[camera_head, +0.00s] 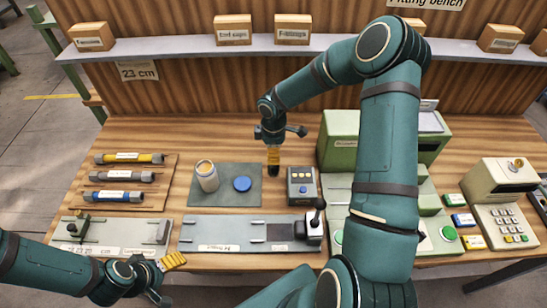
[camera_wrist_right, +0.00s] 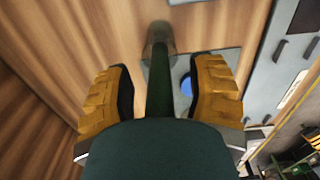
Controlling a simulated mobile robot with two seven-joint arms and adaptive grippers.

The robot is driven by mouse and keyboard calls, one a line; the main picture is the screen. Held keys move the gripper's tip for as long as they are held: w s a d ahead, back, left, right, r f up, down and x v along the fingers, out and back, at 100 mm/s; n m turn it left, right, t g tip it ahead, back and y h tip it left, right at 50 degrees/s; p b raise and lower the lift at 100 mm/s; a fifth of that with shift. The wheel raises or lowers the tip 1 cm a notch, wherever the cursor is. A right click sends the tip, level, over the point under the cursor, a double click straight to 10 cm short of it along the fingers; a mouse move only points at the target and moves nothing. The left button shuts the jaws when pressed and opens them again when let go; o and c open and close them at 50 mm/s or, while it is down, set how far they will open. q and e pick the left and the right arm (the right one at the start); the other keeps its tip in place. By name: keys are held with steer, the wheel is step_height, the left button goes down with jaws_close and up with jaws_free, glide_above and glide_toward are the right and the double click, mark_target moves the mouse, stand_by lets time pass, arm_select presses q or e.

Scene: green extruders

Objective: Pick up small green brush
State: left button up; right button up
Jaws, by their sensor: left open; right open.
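My right gripper (camera_head: 273,158) points down over the bench, between the grey mat (camera_head: 225,202) and a small grey button box. In the right wrist view its yellow fingers (camera_wrist_right: 160,98) are spread apart. A dark green upright piece (camera_wrist_right: 158,85) shows between them, touching neither; it may be the small green brush, but I cannot tell. In the head view the fingers hide that spot and no brush is plain. My left gripper (camera_head: 172,262) is open and empty at the bench's front edge, by the left grey fixture.
A jar (camera_head: 207,177) and a blue lid (camera_head: 243,184) are on the mat. The button box (camera_head: 302,187) stands right of the gripper. Rods lie on a wooden board (camera_head: 163,183) at left. A grey plate (camera_head: 222,228) lies in front; green machines (camera_head: 340,150) stand at right. A shelf (camera_head: 180,46) runs above.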

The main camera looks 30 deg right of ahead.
jaws_close()
